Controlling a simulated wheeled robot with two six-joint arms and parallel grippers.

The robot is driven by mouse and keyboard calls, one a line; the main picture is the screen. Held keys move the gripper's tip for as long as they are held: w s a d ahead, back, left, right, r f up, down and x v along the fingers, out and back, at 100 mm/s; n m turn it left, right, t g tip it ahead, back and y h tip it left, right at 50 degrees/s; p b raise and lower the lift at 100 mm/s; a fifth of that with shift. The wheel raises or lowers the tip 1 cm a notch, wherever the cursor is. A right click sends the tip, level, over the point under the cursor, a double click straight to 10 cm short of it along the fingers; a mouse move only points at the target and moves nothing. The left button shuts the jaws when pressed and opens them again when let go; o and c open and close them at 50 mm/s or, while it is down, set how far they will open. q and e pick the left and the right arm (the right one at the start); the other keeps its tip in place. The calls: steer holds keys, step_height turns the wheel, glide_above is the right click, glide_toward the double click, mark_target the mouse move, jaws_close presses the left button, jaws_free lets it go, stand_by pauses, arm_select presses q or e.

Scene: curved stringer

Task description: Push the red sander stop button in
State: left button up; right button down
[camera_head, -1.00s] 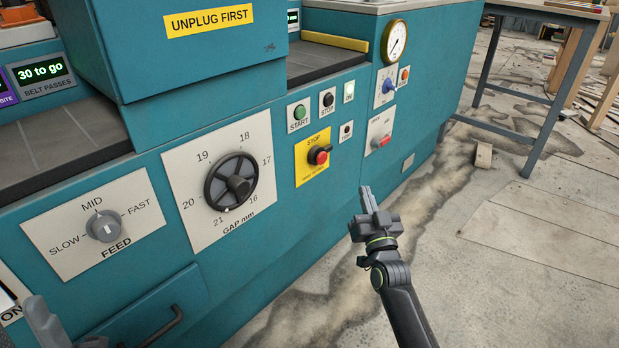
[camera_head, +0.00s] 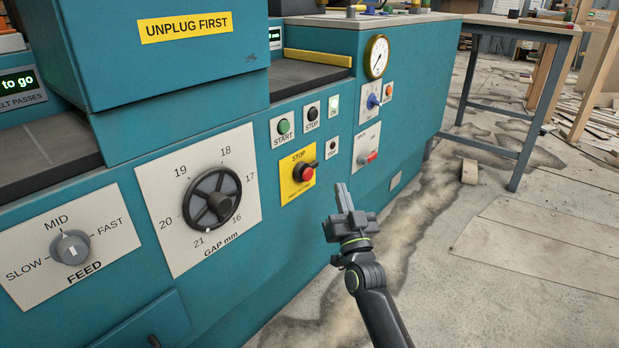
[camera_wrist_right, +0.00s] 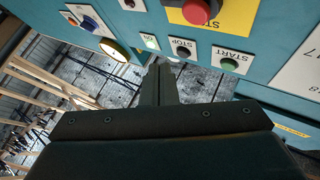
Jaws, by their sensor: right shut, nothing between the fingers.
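The red stop button (camera_head: 307,174) stands out from a yellow STOP plate (camera_head: 291,190) on the front of the teal sander. My left gripper is not in view.
Near the STOP plate are a green START button (camera_head: 284,126), a black STOP button (camera_head: 312,113) and the GAP handwheel (camera_head: 212,200). A grey-legged table (camera_head: 530,108) stands at the right.

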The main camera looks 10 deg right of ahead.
mark_target(312, 171)
steer(key=shift+w+a+b, duration=0.15)
steer(key=shift+w+a, duration=0.8)
steer(key=shift+w, duration=0.25)
steer(key=shift+w+a+b, duration=0.15)
steer(key=shift+w+a, duration=0.75)
steer(key=shift+w, duration=0.25)
stand_by(0.3)
steer(key=shift+w+a, duration=0.25)
steer(key=shift+w, duration=0.05)
steer(key=shift+w+a, duration=0.3)
steer(key=shift+w, duration=0.1)
stand_by(0.7)
steer(key=shift+s+d, duration=0.1)
stand_by(0.4)
steer(key=shift+s+d+p, duration=0.4)
steer(key=shift+s+d, duration=0.05)
steer(key=shift+s, duration=0.2)
